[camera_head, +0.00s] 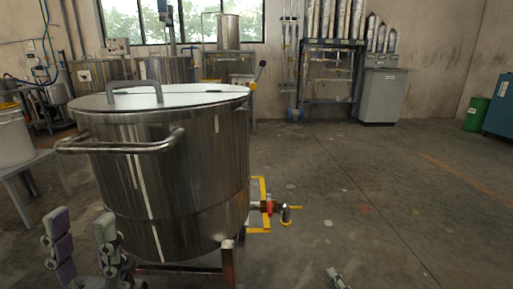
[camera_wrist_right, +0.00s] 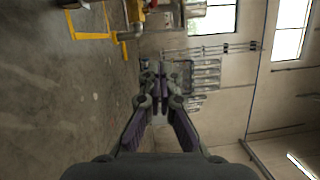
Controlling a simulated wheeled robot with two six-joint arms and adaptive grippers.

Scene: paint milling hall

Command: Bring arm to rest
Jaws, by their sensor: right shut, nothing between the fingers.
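My left gripper (camera_head: 82,222) is at the lower left of the head view, its two fingers upright and spread apart with nothing between them. It shows in front of the large steel tank (camera_head: 170,190). My right gripper (camera_head: 336,276) shows only as a small piece at the bottom edge of the head view, over the floor. In the right wrist view its fingers (camera_wrist_right: 158,82) come together at the tips and hold nothing.
The tank has a lid, a side handle (camera_head: 120,146) and a valve (camera_head: 285,210) with yellow parts low on its right. A white bucket (camera_head: 13,138) stands on a table at left. A grey cabinet (camera_head: 383,95) and green drum (camera_head: 476,114) stand far back. Floor at right is clear.

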